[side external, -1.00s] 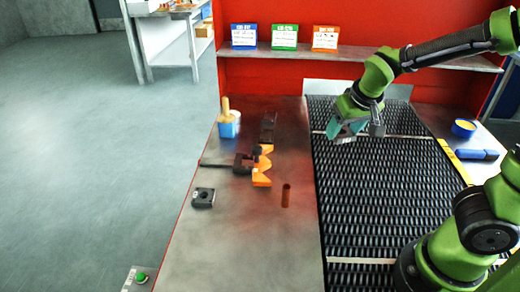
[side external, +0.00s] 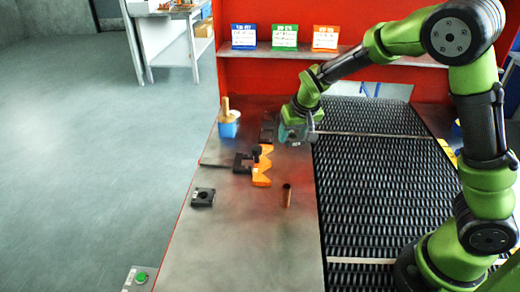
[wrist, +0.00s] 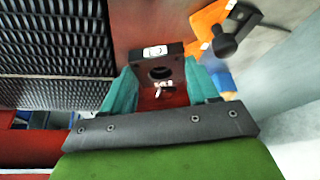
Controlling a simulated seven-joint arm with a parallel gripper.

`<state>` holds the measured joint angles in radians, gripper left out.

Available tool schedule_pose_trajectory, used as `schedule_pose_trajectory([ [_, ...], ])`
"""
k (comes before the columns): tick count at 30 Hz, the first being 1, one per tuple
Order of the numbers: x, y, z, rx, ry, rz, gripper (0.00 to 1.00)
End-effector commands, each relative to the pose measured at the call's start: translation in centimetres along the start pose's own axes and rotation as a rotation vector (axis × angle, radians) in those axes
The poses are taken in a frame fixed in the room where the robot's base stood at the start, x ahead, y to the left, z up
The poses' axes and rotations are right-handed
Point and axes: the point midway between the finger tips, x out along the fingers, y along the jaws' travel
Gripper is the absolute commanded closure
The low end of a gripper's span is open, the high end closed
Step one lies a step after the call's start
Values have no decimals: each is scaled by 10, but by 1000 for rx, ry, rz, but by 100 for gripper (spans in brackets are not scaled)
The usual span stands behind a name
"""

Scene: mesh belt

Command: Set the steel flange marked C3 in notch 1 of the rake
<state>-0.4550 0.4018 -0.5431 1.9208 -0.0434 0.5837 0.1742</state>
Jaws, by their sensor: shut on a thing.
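My gripper (side external: 296,135) is shut on a dark square steel flange with a round hole (wrist: 172,60). In the wrist view the flange sits between the teal fingers (wrist: 162,78), with a white label on its face too small to read. The orange notched rake (side external: 261,178) lies on the steel table, left of and nearer the camera than my gripper. The rake also shows in the wrist view (wrist: 208,18), beyond the flange to the right. I cannot read any notch numbers. In the side view the gripper hangs above the table near the belt's left edge, apart from the rake.
A black clamp (side external: 243,162) is by the rake. Another dark square flange (side external: 203,197) lies nearer on the table. A copper cylinder (side external: 287,196) stands right of the rake. A blue tub (side external: 228,126) is at the back left. The mesh belt (side external: 380,190) runs at right.

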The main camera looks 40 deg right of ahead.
Motion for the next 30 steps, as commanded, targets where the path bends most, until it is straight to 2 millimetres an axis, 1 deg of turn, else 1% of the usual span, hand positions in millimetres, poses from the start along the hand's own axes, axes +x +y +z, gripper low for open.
schedule_pose_trajectory([
  [1, 14, -3, -7, 50, 2, 29, 91],
  [3, 27, -7, -15, 124, 3, 59, 91],
  [5, 35, -12, -22, 181, 4, 82, 91],
  [8, 38, -20, -32, 259, 7, 112, 91],
  [11, 35, -24, -36, 311, 6, 131, 91],
  [17, 42, -23, -32, 339, 3, 144, 91],
  [30, 85, -23, -14, 337, 3, 143, 91],
])
